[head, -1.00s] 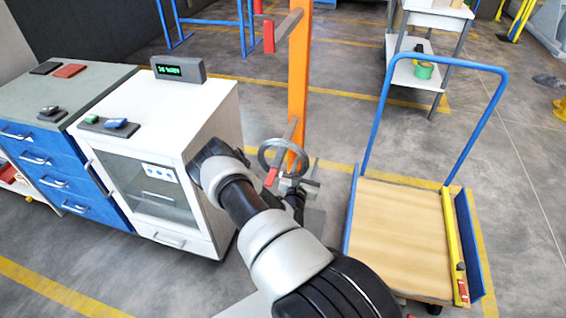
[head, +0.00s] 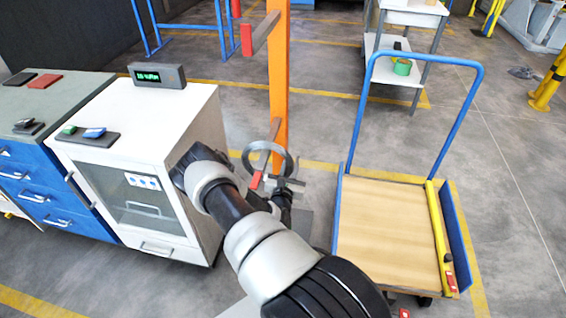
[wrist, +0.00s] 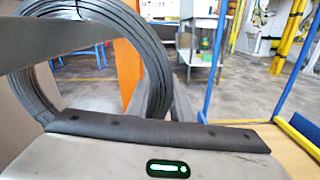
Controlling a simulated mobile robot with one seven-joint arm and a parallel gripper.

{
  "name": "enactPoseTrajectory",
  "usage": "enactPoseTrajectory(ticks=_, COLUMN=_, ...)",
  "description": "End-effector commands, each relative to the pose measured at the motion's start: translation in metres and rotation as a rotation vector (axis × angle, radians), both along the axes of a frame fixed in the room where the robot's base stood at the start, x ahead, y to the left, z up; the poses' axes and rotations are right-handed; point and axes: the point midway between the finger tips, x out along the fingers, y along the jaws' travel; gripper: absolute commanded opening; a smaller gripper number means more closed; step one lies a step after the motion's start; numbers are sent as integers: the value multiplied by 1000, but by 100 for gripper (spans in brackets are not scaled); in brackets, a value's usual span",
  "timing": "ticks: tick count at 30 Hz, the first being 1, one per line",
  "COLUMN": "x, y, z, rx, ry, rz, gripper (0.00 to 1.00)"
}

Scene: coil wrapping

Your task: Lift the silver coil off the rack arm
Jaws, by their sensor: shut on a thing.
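The silver coil (head: 247,157) is a grey wire ring around the lower rack arm (head: 275,131), which has a red tip (head: 256,180), in the head view. The arm reaches forward from the orange post (head: 279,85). My gripper (head: 284,182) is shut on the lower right part of the coil, beside the red tip. In the wrist view the coil (wrist: 155,62) stands upright close behind the dark-padded jaw. The exact grip contact is hidden, and I cannot tell whether the coil touches the rack arm.
A blue-handled cart (head: 385,225) with a bare wooden deck stands at right, a yellow level (head: 438,230) along its edge. A white cabinet (head: 150,140) stands close left of my arm. An upper rack arm (head: 262,33) sits above the coil. Floor between post and cart is clear.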

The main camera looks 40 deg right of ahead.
Motion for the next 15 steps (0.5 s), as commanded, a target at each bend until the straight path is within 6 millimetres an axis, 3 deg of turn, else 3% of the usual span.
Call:
enactPoseTrajectory(ticks=11, x=1, y=0, z=39, rx=-3, ry=-7, rz=1, gripper=0)
enactPoseTrajectory(ticks=15, x=-11, y=13, z=37, rx=-1, ry=-4, rz=2, gripper=0)
